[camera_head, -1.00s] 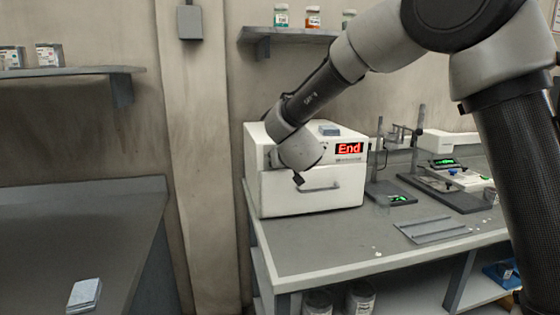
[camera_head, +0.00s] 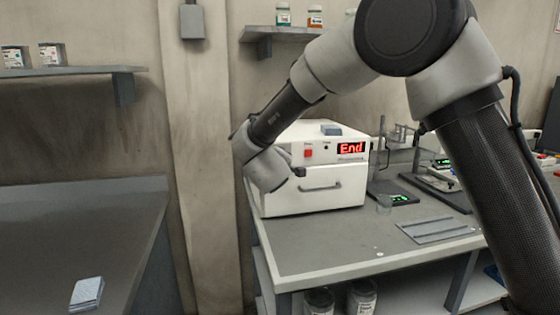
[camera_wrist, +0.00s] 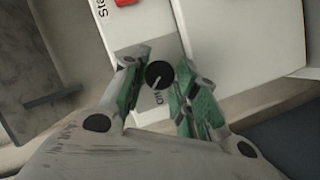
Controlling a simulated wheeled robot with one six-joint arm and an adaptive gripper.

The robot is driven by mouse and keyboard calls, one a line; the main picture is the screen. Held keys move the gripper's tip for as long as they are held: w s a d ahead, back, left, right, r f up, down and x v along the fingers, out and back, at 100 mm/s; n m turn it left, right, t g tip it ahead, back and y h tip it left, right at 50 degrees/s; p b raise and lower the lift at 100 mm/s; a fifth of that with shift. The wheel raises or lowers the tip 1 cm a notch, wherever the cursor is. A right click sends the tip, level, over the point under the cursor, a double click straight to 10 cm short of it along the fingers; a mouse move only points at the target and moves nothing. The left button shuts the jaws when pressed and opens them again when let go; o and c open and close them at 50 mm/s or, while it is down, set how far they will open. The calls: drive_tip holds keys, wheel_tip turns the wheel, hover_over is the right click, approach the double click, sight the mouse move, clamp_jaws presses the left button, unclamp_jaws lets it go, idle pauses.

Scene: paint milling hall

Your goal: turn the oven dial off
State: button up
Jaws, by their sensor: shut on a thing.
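The white oven (camera_head: 335,193) stands at the left end of the grey bench, its red display (camera_head: 351,148) reading "End". The round black oven dial (camera_wrist: 161,79) shows in the wrist view on a grey plate, with a white pointer line slanting to the lower left and the letters "ON" just below it. My gripper (camera_wrist: 157,68) has its green-padded fingers on either side of the dial, shut on it. In the head view my arm's end hides the dial at the oven's left side.
A red button (camera_head: 308,153) sits on the oven's upper front, above the door handle (camera_head: 320,188). A grey-blue block (camera_head: 331,129) lies on the oven top. Lab instruments and a grey tray (camera_head: 437,229) stand to the right.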

drive_tip(key=n+t, duration=0.1)
drive_tip(key=n, duration=0.1)
drive_tip(key=n+t+h, duration=0.1)
drive_tip(key=n, duration=0.2)
drive_tip(key=shift+a+f, duration=0.1)
drive_tip(key=shift+f, duration=0.1)
drive_tip(key=shift+n, duration=0.4)
drive_tip(key=o, duration=0.7)
drive_tip(key=shift+o, duration=0.2)
drive_tip(key=s+a, duration=0.1)
drive_tip(key=s, duration=1.1)
drive_tip(key=shift+a, duration=0.2)
drive_tip(key=shift+f, duration=0.1)
